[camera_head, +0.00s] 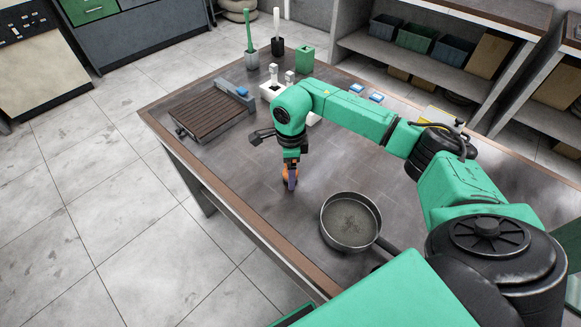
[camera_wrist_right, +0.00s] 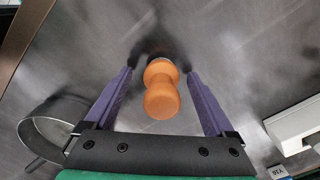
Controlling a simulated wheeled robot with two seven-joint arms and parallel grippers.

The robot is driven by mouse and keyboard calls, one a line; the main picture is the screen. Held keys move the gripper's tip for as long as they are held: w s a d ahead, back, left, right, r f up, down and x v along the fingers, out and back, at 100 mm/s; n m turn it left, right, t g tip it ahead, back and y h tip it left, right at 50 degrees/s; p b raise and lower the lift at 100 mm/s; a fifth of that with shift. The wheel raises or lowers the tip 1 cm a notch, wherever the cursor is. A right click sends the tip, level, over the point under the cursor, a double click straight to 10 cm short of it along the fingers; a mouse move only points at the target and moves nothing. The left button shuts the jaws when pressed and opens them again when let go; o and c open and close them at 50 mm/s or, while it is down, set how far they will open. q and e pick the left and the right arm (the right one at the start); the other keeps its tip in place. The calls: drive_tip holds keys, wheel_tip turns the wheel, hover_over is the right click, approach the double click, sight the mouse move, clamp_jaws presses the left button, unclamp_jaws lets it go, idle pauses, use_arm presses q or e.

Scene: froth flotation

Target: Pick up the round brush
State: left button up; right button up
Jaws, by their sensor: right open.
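The round brush has an orange, waisted handle (camera_wrist_right: 161,90) in the right wrist view, with a dark, blurred part at its far end against the table. In the head view a bit of its orange (camera_head: 287,172) shows beside my right gripper (camera_head: 291,183), which points down at the middle of the table. In the wrist view the two purple fingers of my right gripper (camera_wrist_right: 160,95) stand apart on either side of the handle, with gaps to both. The brush's lower end is mostly hidden in the head view. My left gripper is not in view.
A grey pan (camera_head: 346,222) stands close to the right of my gripper. A slatted brown rack (camera_head: 212,107) lies at the left. Behind are a green container (camera_head: 305,58), brush holders (camera_head: 252,60) and a white block (camera_head: 270,92). Bare table (camera_head: 235,165) lies left of the gripper.

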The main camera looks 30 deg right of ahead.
drive_tip(key=shift+w, duration=0.1)
drive_tip(key=c, duration=1.2)
clamp_jaws()
drive_tip(key=shift+r, duration=0.1)
